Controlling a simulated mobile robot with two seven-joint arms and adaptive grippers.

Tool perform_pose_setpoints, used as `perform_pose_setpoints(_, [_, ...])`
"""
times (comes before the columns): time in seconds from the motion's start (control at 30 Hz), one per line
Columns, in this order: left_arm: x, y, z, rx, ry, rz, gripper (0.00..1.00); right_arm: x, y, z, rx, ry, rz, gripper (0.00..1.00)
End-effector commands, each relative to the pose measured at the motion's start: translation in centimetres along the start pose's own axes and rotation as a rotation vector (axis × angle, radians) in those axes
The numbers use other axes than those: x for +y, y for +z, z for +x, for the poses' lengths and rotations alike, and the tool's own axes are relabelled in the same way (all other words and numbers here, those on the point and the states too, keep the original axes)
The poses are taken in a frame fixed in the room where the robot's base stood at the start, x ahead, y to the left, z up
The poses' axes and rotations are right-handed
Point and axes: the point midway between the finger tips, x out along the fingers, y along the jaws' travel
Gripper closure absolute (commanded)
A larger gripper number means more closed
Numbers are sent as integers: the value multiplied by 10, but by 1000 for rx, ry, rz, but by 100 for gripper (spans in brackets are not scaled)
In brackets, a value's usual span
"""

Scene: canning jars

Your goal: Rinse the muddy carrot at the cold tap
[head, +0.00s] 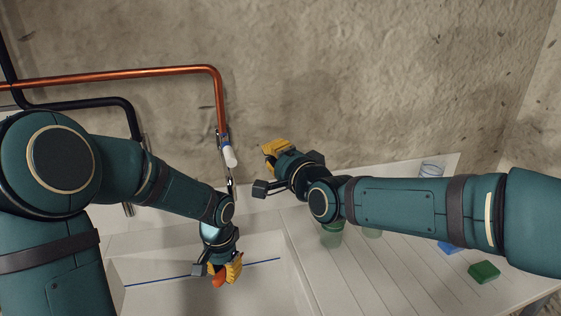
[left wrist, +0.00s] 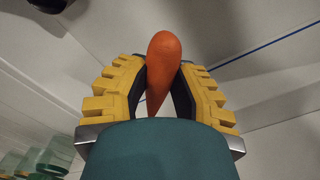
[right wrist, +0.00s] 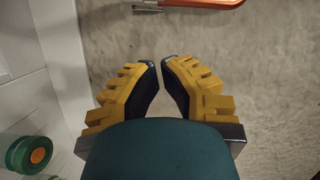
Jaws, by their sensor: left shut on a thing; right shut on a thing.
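My left gripper (head: 228,272) is shut on the carrot (head: 219,279), over the white basin (head: 190,248). In the left wrist view the carrot (left wrist: 163,62) stands between the yellow fingers (left wrist: 160,88), thick end out. The side I see is plain orange, with no clear mud; its other sides are hidden. A white-tipped metal tap fitting (head: 229,155) hangs from a copper pipe (head: 150,74). I cannot tell if water runs. My right gripper (head: 276,148) is beside that fitting, apart from it, near the wall. Its fingers (right wrist: 160,72) are closed nearly together; I see nothing between them.
A black pipe (head: 90,101) runs below the copper one, partly behind my left arm.

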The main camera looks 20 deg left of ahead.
Motion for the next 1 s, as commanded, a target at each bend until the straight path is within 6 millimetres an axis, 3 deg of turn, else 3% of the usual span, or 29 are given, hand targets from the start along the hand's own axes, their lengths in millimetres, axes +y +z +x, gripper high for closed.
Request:
perform_pose_setpoints(0.23, [0,0,0,0,0,0,95,0,4,47,-3,-1,-2,100])
perform_pose_setpoints(0.57, [0,0,0,0,0,0,95,0,36,52,-2,0,-1,100])
perform_pose_setpoints(1.0, [0,0,0,0,0,0,95,0,39,52,0,0,-1,100])
